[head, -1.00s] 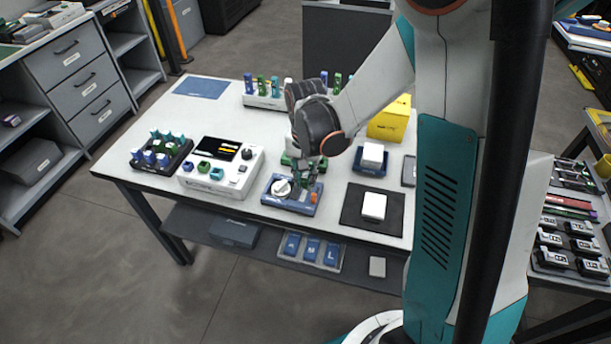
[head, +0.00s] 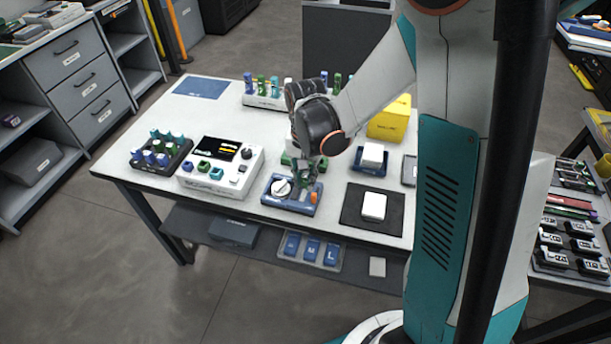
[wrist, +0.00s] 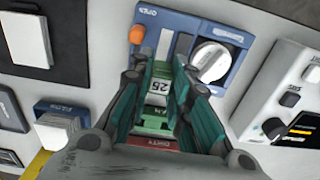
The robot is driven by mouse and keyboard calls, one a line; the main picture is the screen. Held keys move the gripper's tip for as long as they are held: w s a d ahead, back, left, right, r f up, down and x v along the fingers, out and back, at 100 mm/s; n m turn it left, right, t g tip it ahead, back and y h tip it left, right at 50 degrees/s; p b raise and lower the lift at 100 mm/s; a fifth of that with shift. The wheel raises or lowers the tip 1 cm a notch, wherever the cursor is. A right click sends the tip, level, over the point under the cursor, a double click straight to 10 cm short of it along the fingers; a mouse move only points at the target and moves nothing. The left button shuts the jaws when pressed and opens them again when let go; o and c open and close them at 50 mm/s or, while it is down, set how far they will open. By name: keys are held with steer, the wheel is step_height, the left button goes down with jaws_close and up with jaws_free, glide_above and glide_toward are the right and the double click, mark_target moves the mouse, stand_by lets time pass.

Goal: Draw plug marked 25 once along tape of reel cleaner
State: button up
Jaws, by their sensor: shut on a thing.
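The reel cleaner (head: 291,194) is a blue box with a white round reel (wrist: 209,60) and an orange button (wrist: 137,35). It stands near the table's front edge. My gripper (wrist: 160,75) is over it, beside the reel, and is shut on a green plug with a white label marked 25 (wrist: 159,87). The plug's tip lies close to the cleaner's slot area, and I cannot tell whether it touches the tape. In the head view my gripper (head: 309,176) is small above the cleaner's right part.
A white splicing device (head: 222,171) with a screen stands left of the cleaner. A black tray of plugs (head: 161,152) is further left. A dark mat (head: 356,218) with a white block is to the right. A yellow box (head: 390,118) and a plug rack (head: 265,102) stand behind.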

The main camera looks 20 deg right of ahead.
steer(key=shift+f+b, duration=0.3)
steer(key=shift+b, duration=0.05)
stand_by(1.5)
steer(key=shift+s+a, duration=0.5)
steer(key=shift+s, duration=0.2)
steer(key=shift+s+a, duration=0.45)
steer(key=shift+s, duration=0.2)
stand_by(0.8)
steer(key=shift+r, duration=0.15)
steer(key=shift+r+p, duration=1.45)
steer(key=shift+r, duration=0.75)
steer(key=shift+w, duration=0.1)
